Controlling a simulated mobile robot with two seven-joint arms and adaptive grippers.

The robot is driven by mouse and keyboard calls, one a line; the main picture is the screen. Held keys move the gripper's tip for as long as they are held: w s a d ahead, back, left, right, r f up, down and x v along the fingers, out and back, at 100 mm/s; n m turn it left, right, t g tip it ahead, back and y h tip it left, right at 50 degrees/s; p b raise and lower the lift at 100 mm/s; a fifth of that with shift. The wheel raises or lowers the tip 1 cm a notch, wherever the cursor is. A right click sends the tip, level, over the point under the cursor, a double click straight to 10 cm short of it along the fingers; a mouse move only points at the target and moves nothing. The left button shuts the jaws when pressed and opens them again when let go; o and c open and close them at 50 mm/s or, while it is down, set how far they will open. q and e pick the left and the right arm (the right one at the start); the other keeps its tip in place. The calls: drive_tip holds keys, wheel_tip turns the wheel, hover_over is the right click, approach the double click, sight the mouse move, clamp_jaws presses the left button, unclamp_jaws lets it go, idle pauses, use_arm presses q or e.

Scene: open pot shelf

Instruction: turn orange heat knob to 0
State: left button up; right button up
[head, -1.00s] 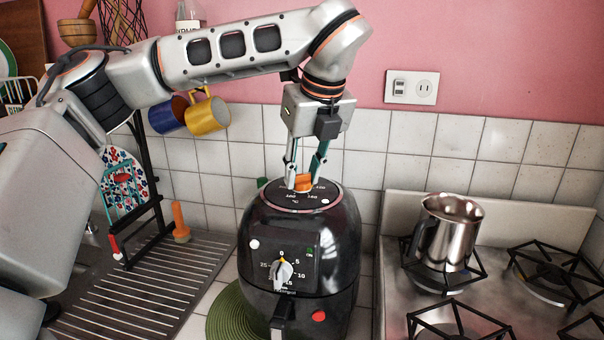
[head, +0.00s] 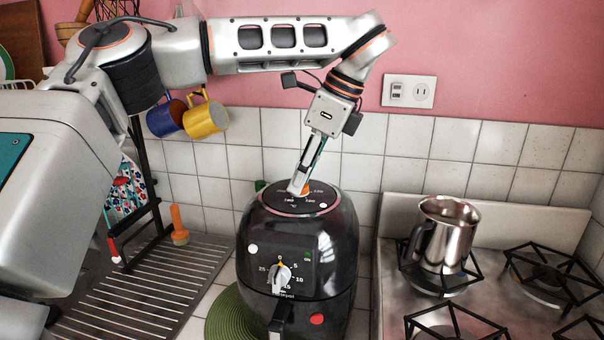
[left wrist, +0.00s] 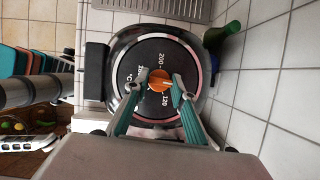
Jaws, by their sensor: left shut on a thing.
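The orange heat knob (left wrist: 160,80) sits in the middle of the round black dial on top of the dark air fryer (head: 298,240). In the head view only a small part of the knob (head: 306,189) shows beside my fingers. My left gripper (head: 299,188) comes down on it from above, tilted. In the left wrist view my left gripper's fingertips (left wrist: 161,86) are on either side of the knob, shut on it. The dial's printed numbers are partly hidden. My right gripper is in neither view.
A white timer knob (head: 280,276) is on the fryer's front, above its handle. A steel jug (head: 450,232) stands on the gas hob at the right. Blue and yellow mugs (head: 206,118) hang behind my left arm. A ribbed drainboard (head: 150,290) lies at the left.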

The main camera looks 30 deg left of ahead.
use_arm(q)
drive_tip(key=shift+n, duration=0.5)
drive_tip(key=o, duration=1.1)
drive_tip(key=v, duration=1.2)
drive_tip(key=shift+w, duration=0.25)
